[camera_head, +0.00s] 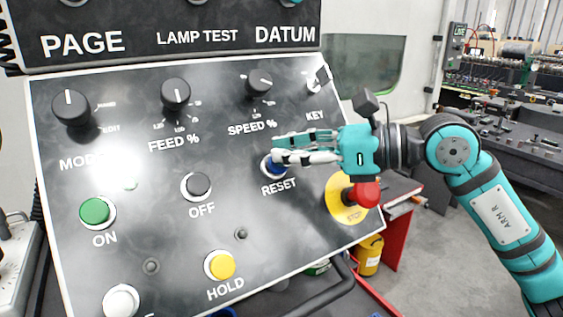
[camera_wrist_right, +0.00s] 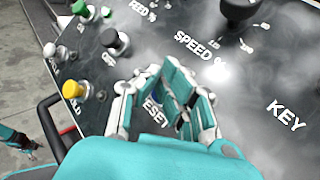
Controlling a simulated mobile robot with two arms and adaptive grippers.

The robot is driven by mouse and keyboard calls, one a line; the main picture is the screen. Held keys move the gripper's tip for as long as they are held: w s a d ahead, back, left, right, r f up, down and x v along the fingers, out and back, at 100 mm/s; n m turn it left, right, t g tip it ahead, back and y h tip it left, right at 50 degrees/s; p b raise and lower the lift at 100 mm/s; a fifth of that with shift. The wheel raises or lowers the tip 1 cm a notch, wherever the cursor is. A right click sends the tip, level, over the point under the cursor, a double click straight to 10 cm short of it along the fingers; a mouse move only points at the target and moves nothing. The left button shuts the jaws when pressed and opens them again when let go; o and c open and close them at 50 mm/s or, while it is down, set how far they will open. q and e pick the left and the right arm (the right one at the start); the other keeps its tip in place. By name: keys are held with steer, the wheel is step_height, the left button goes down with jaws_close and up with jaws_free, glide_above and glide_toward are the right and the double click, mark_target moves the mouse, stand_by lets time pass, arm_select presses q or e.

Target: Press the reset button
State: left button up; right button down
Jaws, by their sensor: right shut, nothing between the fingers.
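The reset button (camera_head: 271,166) is a blue button in a pale ring, set in the black sloped control panel (camera_head: 215,225) above the word RESET. My right gripper (camera_head: 278,150) is shut and empty, with its fingertips at the button and partly covering it in the head view. I cannot tell whether they touch it. In the right wrist view my gripper (camera_wrist_right: 163,85) covers most of the button, and a bit of blue (camera_wrist_right: 153,88) shows between the fingers.
A red emergency knob (camera_head: 364,195) on a yellow disc sits right of the button, below my right gripper. The black OFF button (camera_head: 198,185) is to the left, the yellow HOLD button (camera_head: 221,265) lower left. The SPEED knob (camera_head: 259,83) is above.

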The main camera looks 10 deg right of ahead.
stand_by(0.3)
steer(key=shift+s+d+r, duration=0.25)
steer(key=shift+s+r, duration=0.3)
steer(key=shift+s, duration=0.1)
steer(key=s+r, duration=0.1)
steer(key=s+d+r, duration=0.1)
steer(key=s+r, duration=0.1)
steer(key=shift+s+d, duration=0.25)
steer(key=shift+s, duration=0.1)
stand_by(0.6)
